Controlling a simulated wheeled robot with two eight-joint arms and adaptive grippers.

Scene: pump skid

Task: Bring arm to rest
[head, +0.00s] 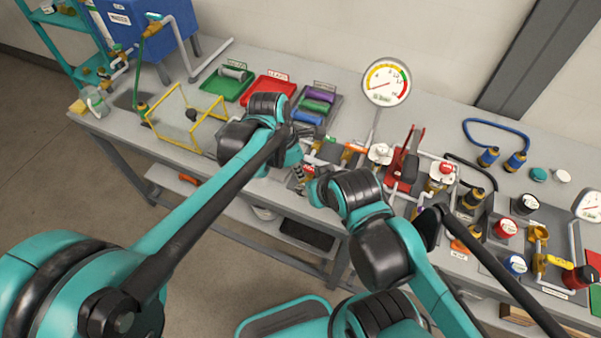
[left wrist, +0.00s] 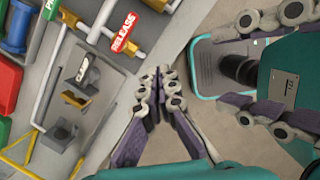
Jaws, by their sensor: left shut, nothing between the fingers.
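My left arm comes in from the left in the head view, and its gripper (head: 299,172) hangs over the front edge of the workbench (head: 250,184). In the left wrist view the left gripper's fingers (left wrist: 162,76) meet at their tips, with nothing between them. My right arm comes in from the lower right, its wrist close beside the left gripper. In the left wrist view the right gripper (left wrist: 245,70) shows at the right, its two fingers wide apart and empty. In the head view its fingers are mostly hidden.
A block marked CLAMP (left wrist: 82,70) and a red RELEASE tag (left wrist: 124,32) are near the left fingers. A yellow frame (head: 188,118), green tray (head: 226,84), red tray (head: 268,90), gauge (head: 386,82) and several valves crowd the bench. Open floor lies in front.

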